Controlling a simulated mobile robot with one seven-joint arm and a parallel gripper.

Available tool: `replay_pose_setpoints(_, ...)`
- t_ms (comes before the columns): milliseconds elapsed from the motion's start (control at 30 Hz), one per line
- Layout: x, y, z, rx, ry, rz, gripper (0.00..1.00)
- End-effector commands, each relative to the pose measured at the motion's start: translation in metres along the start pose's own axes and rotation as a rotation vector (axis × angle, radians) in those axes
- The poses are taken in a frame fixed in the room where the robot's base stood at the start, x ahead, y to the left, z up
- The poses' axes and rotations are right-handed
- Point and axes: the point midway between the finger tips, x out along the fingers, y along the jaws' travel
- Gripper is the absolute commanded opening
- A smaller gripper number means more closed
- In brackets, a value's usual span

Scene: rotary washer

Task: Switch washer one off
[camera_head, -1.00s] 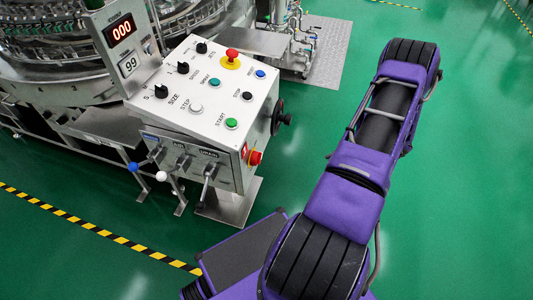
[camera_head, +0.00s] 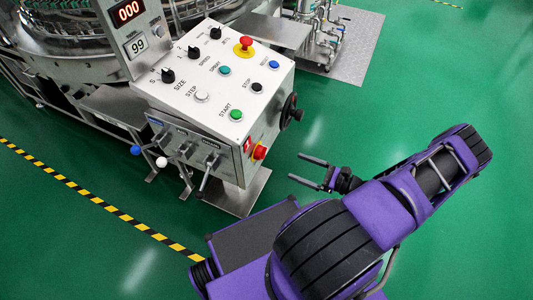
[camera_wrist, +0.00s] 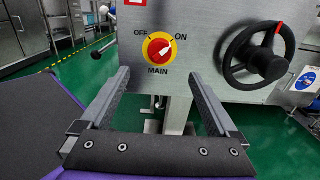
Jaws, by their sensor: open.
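The washer's control box (camera_head: 215,90) stands at the upper left in the head view. On its right side is a red rotary knob (camera_head: 260,152). In the wrist view this MAIN knob (camera_wrist: 159,48) sits on a yellow disc between the labels OFF, at left, and ON, at right. Its pale pointer mark appears to lean up and right, toward ON. My gripper (camera_head: 297,168) is open and empty, to the right of the knob and apart from it. In the wrist view my gripper's fingers (camera_wrist: 159,75) straddle the space just below the knob.
A black handwheel (camera_wrist: 257,54) is right of the knob. The box top holds buttons and a red emergency stop (camera_head: 245,42). Levers with ball ends (camera_head: 161,162) stick out at the box's front. The green floor (camera_head: 420,90) on the right is clear.

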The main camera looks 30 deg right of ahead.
Motion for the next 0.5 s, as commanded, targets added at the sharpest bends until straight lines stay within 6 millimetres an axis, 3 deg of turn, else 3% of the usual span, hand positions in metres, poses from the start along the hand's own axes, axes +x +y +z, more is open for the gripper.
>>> replay_pose_setpoints(300,0.072,0.001,-0.001,0.001,-0.001,0.002,0.95)
replay_pose_setpoints(500,0.107,0.001,-0.001,0.001,0.001,0.001,0.95)
